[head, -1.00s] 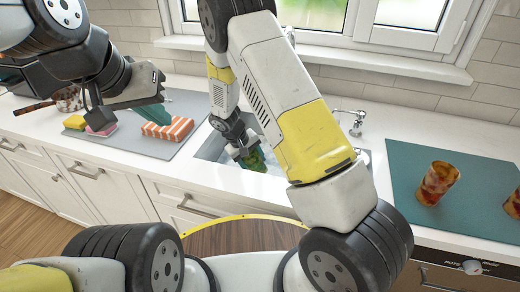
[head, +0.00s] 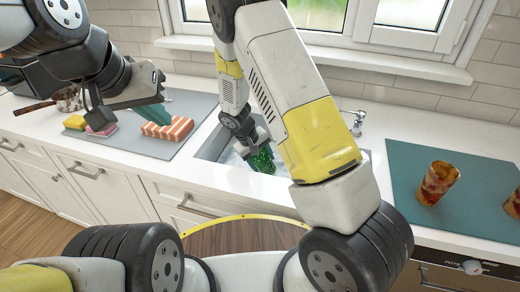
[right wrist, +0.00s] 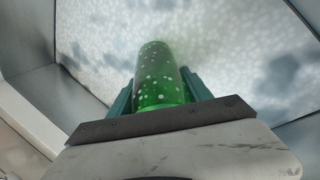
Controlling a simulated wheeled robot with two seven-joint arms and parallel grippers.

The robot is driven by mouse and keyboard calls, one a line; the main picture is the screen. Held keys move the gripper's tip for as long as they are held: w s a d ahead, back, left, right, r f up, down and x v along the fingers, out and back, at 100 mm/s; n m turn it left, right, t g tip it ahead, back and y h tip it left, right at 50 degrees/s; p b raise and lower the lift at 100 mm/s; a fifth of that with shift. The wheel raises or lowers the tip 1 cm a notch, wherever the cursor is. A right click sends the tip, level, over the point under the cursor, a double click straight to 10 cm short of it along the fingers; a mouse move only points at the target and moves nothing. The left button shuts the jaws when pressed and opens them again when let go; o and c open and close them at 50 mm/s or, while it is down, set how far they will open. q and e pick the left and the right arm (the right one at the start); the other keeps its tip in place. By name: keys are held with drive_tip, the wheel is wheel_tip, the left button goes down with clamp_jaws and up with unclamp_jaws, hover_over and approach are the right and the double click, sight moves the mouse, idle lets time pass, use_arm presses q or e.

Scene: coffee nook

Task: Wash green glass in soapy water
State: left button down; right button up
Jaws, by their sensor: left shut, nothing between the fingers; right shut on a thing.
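The green glass (head: 262,160) is in my right gripper (head: 256,152), down inside the sink (head: 212,146). In the right wrist view the green glass (right wrist: 160,78) has white spots on it and sits between the two teal fingers of my right gripper (right wrist: 160,85). Pale, foamy soapy water (right wrist: 100,45) with grey-blue patches lies beyond it; I cannot tell how deep the glass is in it. My left gripper (head: 158,112) is shut and empty above the grey mat, near the striped cloth.
The grey mat (head: 120,136) holds an orange-striped cloth (head: 168,128), a yellow sponge (head: 75,122) and a pink sponge (head: 102,130). A faucet (head: 356,120) stands behind the sink. Two amber patterned glasses (head: 438,180) (head: 514,204) stand on the teal mat (head: 405,165) at right.

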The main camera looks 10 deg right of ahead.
drive_tip(key=shift+r, duration=3.3)
wheel_tip(320, 180, up, 15)
drive_tip(key=shift+a, duration=0.1)
